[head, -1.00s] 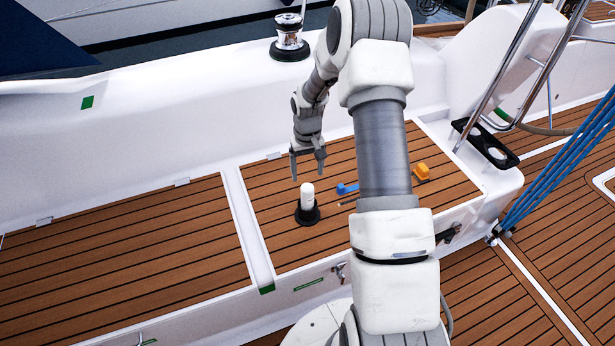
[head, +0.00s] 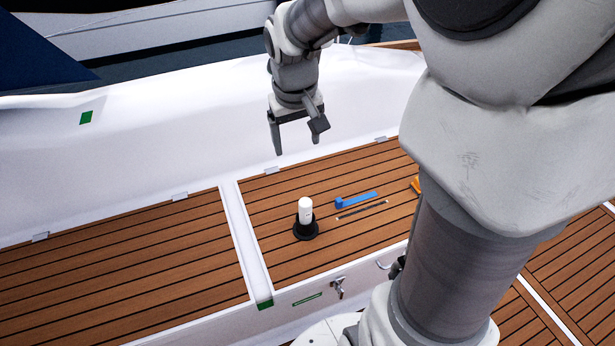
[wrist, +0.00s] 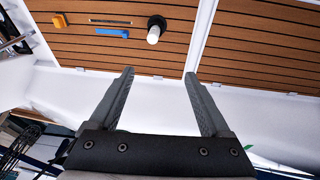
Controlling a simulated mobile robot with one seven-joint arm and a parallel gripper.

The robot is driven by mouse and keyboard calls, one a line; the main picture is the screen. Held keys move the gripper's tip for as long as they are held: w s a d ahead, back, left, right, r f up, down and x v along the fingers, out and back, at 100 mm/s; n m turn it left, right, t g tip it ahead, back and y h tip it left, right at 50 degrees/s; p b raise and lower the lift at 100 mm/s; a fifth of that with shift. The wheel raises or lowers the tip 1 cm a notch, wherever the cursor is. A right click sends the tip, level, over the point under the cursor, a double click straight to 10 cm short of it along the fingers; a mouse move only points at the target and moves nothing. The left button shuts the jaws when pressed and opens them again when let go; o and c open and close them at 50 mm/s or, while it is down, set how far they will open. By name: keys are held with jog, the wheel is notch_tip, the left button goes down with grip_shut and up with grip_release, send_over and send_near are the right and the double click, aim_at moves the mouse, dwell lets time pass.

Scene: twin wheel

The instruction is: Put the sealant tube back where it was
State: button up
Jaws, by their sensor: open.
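The white sealant tube (head: 305,209) stands upright in a black round holder (head: 306,232) on the teak seat. The tube also shows in the wrist view (wrist: 153,36), with the black base (wrist: 157,21) behind it. My gripper (head: 298,146) is open and empty. It hangs above the back edge of the seat, higher than the tube and apart from it. In the wrist view both fingers (wrist: 160,74) are spread wide with nothing between them.
A blue tool (head: 356,200) and a thin dark rod (head: 362,209) lie right of the holder. An orange object (head: 416,185) is partly hidden by my arm. The left teak seat (head: 120,260) is bare. A white wall (head: 180,140) rises behind.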

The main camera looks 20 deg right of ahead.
jog(key=s+a+r+t, duration=0.1)
jog(key=s+a+r, duration=0.1)
jog(key=s, duration=0.6)
jog(key=s+a+r+t+y, duration=0.1)
jog(key=s+r, duration=0.3)
jog(key=s, duration=0.5)
jog(key=shift+s+a+r+t, duration=0.15)
jog(key=shift+a+r+t, duration=0.2)
jog(key=shift+a, duration=0.5)
notch_tip(320, 180, up, 17)
jog(key=p, duration=1.7)
jog(key=shift+f, duration=0.15)
jog(key=shift+c, duration=0.2)
jog(key=c, duration=0.4)
jog(key=shift+d, duration=0.15)
jog(key=shift+c, duration=0.3)
